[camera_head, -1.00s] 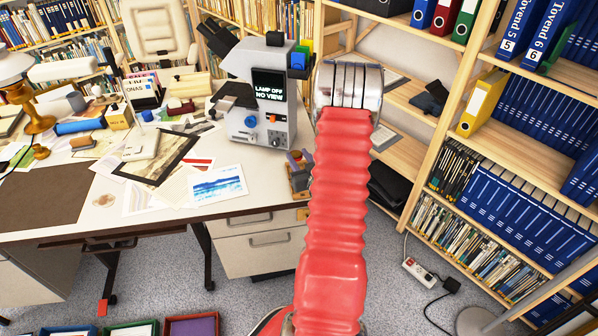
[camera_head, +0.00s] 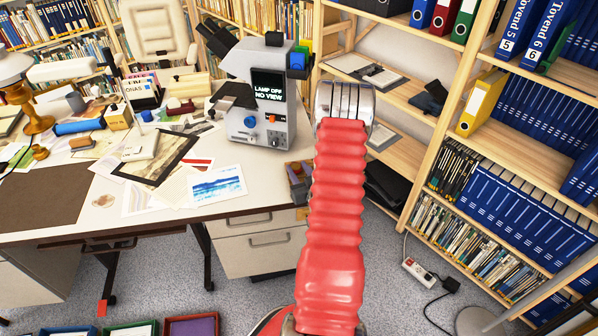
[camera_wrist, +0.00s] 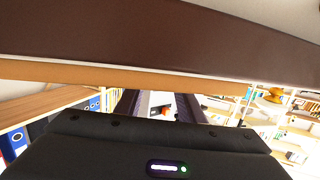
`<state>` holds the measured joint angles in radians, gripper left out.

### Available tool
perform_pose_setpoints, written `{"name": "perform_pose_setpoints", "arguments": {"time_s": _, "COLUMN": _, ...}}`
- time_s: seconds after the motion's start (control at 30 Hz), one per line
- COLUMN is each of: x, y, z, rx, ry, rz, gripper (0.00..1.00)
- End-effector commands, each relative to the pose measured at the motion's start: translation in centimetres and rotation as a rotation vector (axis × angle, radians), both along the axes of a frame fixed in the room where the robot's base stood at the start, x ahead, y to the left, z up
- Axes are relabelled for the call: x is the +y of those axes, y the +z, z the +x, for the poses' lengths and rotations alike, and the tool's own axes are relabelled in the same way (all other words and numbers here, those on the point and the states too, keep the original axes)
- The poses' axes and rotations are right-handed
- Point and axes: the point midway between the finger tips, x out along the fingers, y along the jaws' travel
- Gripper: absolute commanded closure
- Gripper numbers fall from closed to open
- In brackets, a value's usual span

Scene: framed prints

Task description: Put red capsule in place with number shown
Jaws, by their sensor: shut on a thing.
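I cannot make out a red capsule or a numbered place for it in either view. In the wrist view, the two dark fingers of my gripper (camera_wrist: 158,104) reach forward under a broad brown band with a tan lower edge (camera_wrist: 150,73), which hides their tips. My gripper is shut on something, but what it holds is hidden. In the head view, my red ribbed arm covers most of what lies behind it. A small dark purple-grey shape (camera_head: 298,183) shows beside the arm at the desk's right end; I cannot tell what it is.
A grey machine (camera_head: 243,122) reading "LAMP OFF NO VIEW" stands on the cluttered desk (camera_head: 100,213). Green, yellow and blue pieces show at its top right. Wooden shelves with binders (camera_head: 480,103) stand at the right. Coloured trays (camera_head: 191,326) lie on the floor.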

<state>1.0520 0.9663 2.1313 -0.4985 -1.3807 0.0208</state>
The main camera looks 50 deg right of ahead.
Motion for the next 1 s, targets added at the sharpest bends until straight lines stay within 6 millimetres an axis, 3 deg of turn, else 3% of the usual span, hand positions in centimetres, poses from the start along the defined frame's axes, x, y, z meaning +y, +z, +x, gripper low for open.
{"name": "perform_pose_setpoints", "arguments": {"time_s": 0.5, "x": 0.01, "y": -1.09, "z": 0.0, "rx": 0.0, "ry": 0.0, "rz": 0.0, "gripper": 0.87}}
{"name": "perform_pose_setpoints", "arguments": {"time_s": 0.53, "x": 0.01, "y": -1.08, "z": 0.0, "rx": 0.0, "ry": 0.0, "rz": 0.0, "gripper": 0.64}}
{"name": "perform_pose_setpoints", "arguments": {"time_s": 0.77, "x": 0.02, "y": -1.06, "z": 0.0, "rx": 0.0, "ry": 0.0, "rz": 0.0, "gripper": 0.47}}
{"name": "perform_pose_setpoints", "arguments": {"time_s": 1.0, "x": 0.01, "y": -1.04, "z": 0.0, "rx": 0.0, "ry": 0.0, "rz": 0.0, "gripper": 0.46}}
